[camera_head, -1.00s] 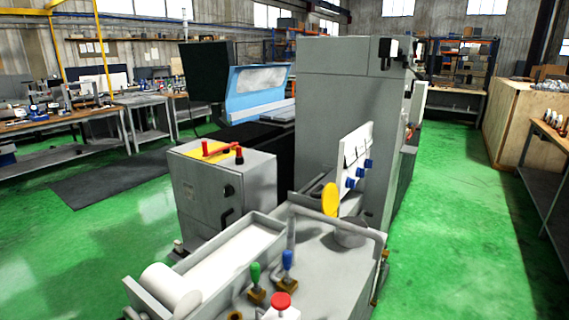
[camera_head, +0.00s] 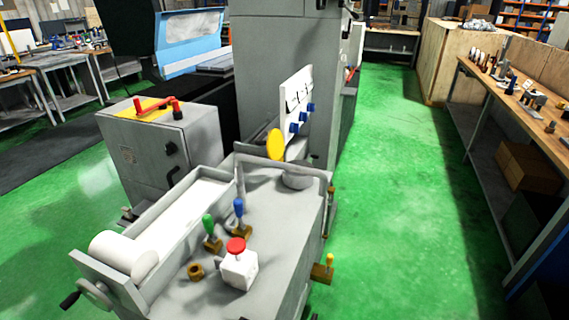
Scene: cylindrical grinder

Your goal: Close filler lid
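A yellow disc (camera_head: 275,144), which looks like the filler lid, stands raised on edge above the grey tank top. A short round grey neck (camera_head: 298,178) sits just to its right and below; the disc is not lying over it. I cannot see the hinge clearly. My gripper and arm are not in view.
A grey rail bends around the tank top's far right corner. Green and blue levers (camera_head: 239,212) and a white box with a red button (camera_head: 238,264) stand nearer. A panel with blue knobs (camera_head: 298,117) rises behind. Green floor is clear right, up to a workbench (camera_head: 490,85).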

